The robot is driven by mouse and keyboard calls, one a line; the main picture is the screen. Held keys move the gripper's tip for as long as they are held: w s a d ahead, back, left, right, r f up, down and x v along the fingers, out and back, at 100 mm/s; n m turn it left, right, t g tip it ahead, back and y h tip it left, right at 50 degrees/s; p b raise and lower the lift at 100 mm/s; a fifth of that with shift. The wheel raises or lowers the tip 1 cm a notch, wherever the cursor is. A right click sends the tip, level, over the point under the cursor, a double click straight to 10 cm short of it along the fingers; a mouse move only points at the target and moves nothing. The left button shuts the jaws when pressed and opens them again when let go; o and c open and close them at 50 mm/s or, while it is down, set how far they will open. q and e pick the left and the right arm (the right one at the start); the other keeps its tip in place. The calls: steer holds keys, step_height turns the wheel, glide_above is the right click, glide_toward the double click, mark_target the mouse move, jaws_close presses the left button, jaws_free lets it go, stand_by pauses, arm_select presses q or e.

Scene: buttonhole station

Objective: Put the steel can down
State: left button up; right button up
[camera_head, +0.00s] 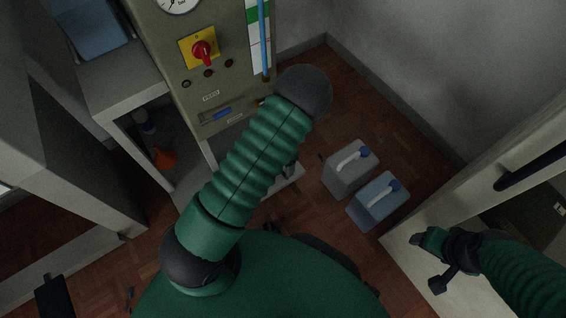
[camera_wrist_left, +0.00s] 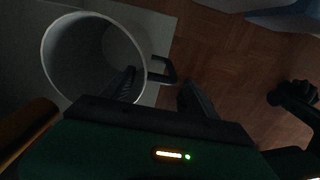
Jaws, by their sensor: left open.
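The steel can (camera_wrist_left: 96,62) is a pale, open-topped cylinder with a side handle (camera_wrist_left: 164,70), at the upper left of the left wrist view. It stands upright on a grey surface (camera_wrist_left: 160,18). My left gripper (camera_wrist_left: 157,82) is open. One dark finger overlaps the can's near right wall in the picture and the other is to the right of the handle; I see no grip on it. I cannot tell whether they touch. In the head view my left arm hides the can and left gripper. My right gripper (camera_head: 430,261) is at the lower right; its jaws are unclear.
A control cabinet (camera_head: 222,80) with a red knob (camera_head: 202,52) stands behind my left arm. A grey canister (camera_head: 343,176) and a blue canister (camera_head: 371,208) stand on the wooden floor (camera_head: 400,150). A pale bench is beside my right gripper.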

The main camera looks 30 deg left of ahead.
arm_select(q)
steer(key=s+d+r+m+t+p, duration=0.1)
steer(key=s+d+r+m, duration=0.1)
steer(key=r+m, duration=0.7)
steer(key=s+d+r+m+p, duration=0.2)
steer(key=s+d+r+m, duration=0.1)
steer(key=r+m, duration=0.7)
steer(key=s+d+r+m+t+p, duration=0.1)
steer(key=s+r+m, duration=0.3)
steer(key=r+m, duration=0.6)
steer(key=d+m+p, duration=0.1)
steer(key=m, duration=0.1)
steer(key=shift+s+d+r+m+t, duration=0.2)
steer(key=shift+d+m+t, duration=0.1)
